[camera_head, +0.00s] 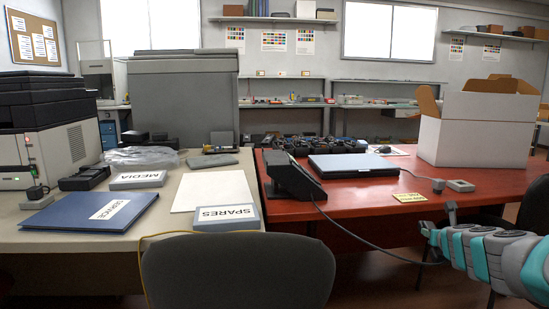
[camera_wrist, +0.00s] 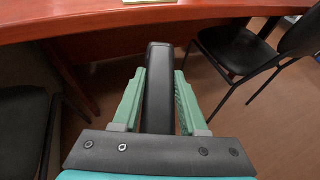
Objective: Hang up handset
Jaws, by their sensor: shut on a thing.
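The black phone base (camera_head: 291,178) sits on the left part of the red desk, with a dark cord (camera_head: 365,240) running from it over the desk edge toward my gripper. My gripper (camera_head: 436,226) is at the lower right in the head view, in front of the red desk and well to the right of the base. In the wrist view my gripper (camera_wrist: 160,75) is shut on the black handset (camera_wrist: 158,88), which lies lengthwise between the two green fingers and extends past their tips. Its lower part is hidden behind the gripper body.
The red desk (camera_head: 400,178) holds a closed laptop (camera_head: 352,165), a yellow note (camera_head: 409,198), a small grey box (camera_head: 461,186) and a white carton (camera_head: 478,130). Black chairs stand below, one (camera_head: 238,270) at front centre. In the wrist view the desk edge (camera_wrist: 110,28) lies ahead.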

